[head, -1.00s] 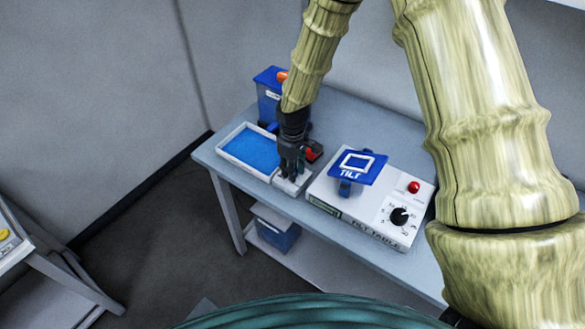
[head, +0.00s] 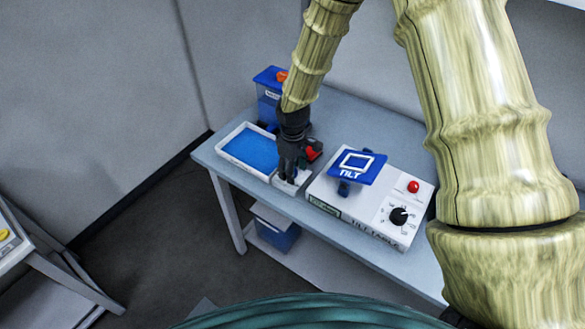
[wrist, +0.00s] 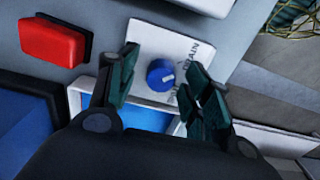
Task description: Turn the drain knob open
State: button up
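The drain knob (wrist: 161,74) is a small round blue knob with a pale pointer line, on a white plate (wrist: 150,38) with partly covered "DRAIN" lettering. My gripper (wrist: 164,72) is open in the wrist view, one dark finger on each side of the knob. Gaps show between the fingers and the knob, and I cannot tell how far above it the tips are. In the head view my gripper (head: 290,172) points down at the plate beside the blue tray and hides the knob.
A white-rimmed tray with a blue inside (head: 250,148) lies left of my gripper. A red block (wrist: 52,42) stands close by. The tilt table box (head: 370,218), with its blue tilt plate (head: 357,167), red button and black dial, is to the right. A blue container (head: 268,95) stands behind.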

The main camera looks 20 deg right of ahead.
notch_tip(320, 180, up, 12)
dwell(0.9)
dwell(0.3)
